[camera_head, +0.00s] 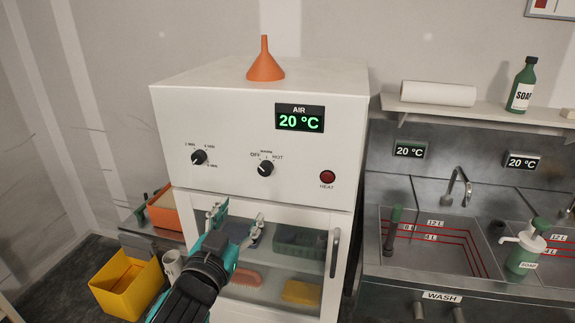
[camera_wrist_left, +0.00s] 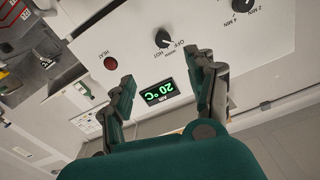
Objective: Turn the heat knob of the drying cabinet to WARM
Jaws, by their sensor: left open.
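The white drying cabinet (camera_head: 225,105) stands in the middle of the head view. Its black heat knob (camera_head: 265,168) is on the front panel among the labels OFF, WARM and HOT. The pointer seems to lean toward OFF, but it is small. The heat knob also shows upside down in the left wrist view (camera_wrist_left: 161,39). My left gripper (camera_head: 241,213) is open and empty, below the heat knob in the head view and in front of the glass door. Its fingers (camera_wrist_left: 166,75) are apart and not touching the knob. My right gripper is not in view.
A second timer knob (camera_head: 199,157) sits left of the heat knob. A red HEAT lamp (camera_head: 327,177) is to its right, and a display (camera_head: 300,119) reads 20 °C. An orange funnel (camera_head: 265,62) stands on top. The door handle (camera_head: 334,252) sticks out; a sink (camera_head: 430,240) lies right.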

